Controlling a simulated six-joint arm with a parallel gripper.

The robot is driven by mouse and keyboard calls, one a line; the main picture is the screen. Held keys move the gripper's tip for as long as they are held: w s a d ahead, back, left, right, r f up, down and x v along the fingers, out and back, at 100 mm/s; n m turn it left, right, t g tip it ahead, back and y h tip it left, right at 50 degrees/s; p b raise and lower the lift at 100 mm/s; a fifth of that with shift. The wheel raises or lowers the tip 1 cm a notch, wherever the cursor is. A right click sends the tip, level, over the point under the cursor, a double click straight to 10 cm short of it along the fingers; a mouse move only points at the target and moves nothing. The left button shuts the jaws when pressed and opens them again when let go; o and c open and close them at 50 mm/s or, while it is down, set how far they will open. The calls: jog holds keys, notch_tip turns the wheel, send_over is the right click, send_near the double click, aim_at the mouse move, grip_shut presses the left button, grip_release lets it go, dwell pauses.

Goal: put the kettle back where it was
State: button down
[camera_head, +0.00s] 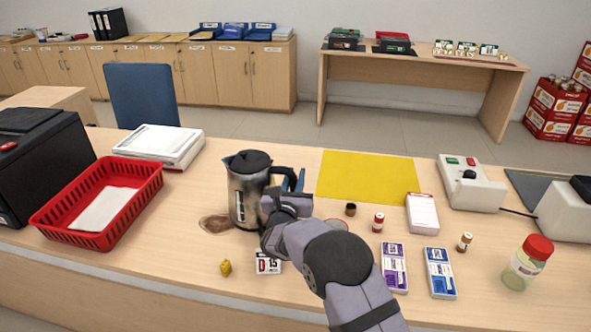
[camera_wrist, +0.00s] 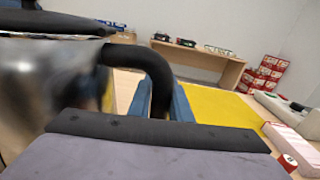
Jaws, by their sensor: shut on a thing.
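The kettle (camera_head: 247,196) is steel with a black lid and black handle. It is upright at the middle-left of the counter, just right of a brown stain (camera_head: 215,224). I cannot tell whether its base touches the counter. My gripper (camera_head: 291,182) is at the kettle's right side, its blue fingers shut on the handle. In the wrist view the black handle (camera_wrist: 152,62) runs down between the fingers, and the kettle's shiny body (camera_wrist: 50,85) fills the left side. My arm hides part of the counter right of the kettle.
A yellow mat (camera_head: 368,178) lies bare to the right. A red basket (camera_head: 100,205) and a white device (camera_head: 160,146) stand left. Small bottles, boxes and a red-lidded jar (camera_head: 527,263) are at the right. A yellow lump (camera_head: 225,268) and a number card (camera_head: 268,263) lie in front.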

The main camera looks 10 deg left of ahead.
jog(key=shift+r, duration=0.3)
jog(key=c, duration=2)
grip_release()
jog(key=shift+f, duration=0.35)
jog(key=o, duration=0.4)
jog(key=shift+c, duration=0.2)
jog(key=shift+s+r, duration=0.1)
jog(key=shift+s, duration=0.05)
jog(key=s+b, duration=0.1)
jog(key=s, duration=1.1)
jog(key=shift+b, duration=0.35)
jog(key=shift+w+d, duration=0.1)
